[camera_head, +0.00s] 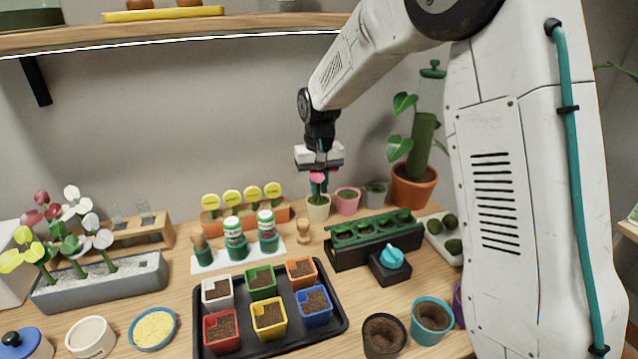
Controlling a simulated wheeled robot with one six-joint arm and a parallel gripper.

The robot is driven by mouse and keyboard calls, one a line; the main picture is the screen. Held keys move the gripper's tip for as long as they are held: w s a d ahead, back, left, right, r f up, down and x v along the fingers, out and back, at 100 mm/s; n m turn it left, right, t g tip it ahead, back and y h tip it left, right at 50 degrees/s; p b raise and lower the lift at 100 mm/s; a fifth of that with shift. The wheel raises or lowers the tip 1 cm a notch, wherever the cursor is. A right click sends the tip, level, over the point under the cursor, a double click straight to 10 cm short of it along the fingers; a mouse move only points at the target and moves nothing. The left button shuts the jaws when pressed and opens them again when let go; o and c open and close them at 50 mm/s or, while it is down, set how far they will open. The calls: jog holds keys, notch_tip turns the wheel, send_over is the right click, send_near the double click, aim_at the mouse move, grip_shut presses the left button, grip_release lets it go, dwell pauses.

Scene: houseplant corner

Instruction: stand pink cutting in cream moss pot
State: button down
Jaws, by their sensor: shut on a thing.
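The pink cutting (317,178) shows as a small pink leaf between the fingers of my gripper (319,186). My gripper points down and is shut on the cutting. It is directly above the cream moss pot (318,211), at the back of the table. The pot is small and stands upright, with green moss at its top. The fingers hide most of the cutting's stem. I cannot tell whether the stem's lower end touches the moss.
A pink pot (347,204) and a grey pot (375,196) stand just right of the cream pot. Yellow round markers in an orange planter (222,225) are to its left.

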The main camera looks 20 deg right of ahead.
jog(key=c, duration=0.9)
grip_release()
jog(key=shift+c, duration=0.2)
jog(key=shift+r, duration=0.1)
jog(key=shift+r, duration=3.45)
jog(key=s+d+r, duration=0.1)
jog(key=s+r, duration=0.1)
jog(key=s, duration=1.7)
jog(key=s+d+r+t, duration=0.1)
jog(key=s+d+r, duration=0.1)
jog(key=s, duration=1.7)
jog(key=shift+s+r+n, duration=0.2)
jog(key=shift+r+n, duration=0.1)
jog(key=shift+r, duration=0.35)
